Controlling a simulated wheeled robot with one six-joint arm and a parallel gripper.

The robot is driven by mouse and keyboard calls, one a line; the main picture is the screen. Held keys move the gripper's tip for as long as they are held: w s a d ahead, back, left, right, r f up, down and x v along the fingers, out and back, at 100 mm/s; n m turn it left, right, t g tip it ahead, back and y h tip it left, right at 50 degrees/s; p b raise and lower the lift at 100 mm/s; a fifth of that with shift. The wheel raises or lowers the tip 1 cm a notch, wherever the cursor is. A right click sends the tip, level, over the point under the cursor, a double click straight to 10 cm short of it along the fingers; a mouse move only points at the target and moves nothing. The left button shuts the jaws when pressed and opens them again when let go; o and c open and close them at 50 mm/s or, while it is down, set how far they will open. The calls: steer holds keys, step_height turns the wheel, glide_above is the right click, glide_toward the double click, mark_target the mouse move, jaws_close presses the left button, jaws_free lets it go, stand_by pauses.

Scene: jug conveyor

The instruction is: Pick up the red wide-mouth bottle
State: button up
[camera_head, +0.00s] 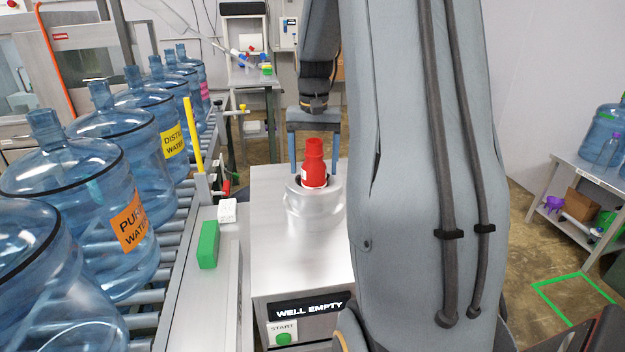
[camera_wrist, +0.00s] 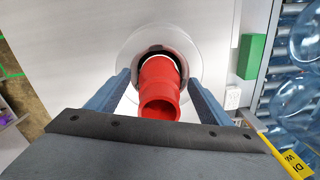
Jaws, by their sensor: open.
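The red wide-mouth bottle (camera_head: 314,163) stands upright in the round opening of a silvery well (camera_head: 313,212) on a metal cabinet. In the wrist view the red bottle (camera_wrist: 160,88) shows its open mouth toward the camera, and the clear rim of the well (camera_wrist: 128,52) rings its base. My gripper (camera_head: 314,168) is open, with one blue finger on each side of the bottle. In the wrist view my gripper (camera_wrist: 157,88) has its fingers to the left and right of the bottle, with gaps visible. The lower part of the bottle is hidden inside the well.
Several large blue water jugs (camera_head: 135,115) stand on a roller conveyor (camera_head: 184,205) at the left. A green block (camera_head: 208,244) and a white block (camera_head: 227,211) lie beside the cabinet (camera_head: 268,235), which has a "WELL EMPTY" sign (camera_head: 309,307). A shelf table (camera_head: 590,172) stands at the right.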

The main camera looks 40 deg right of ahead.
steer(key=c, duration=1.5)
steer(key=shift+o, duration=0.2)
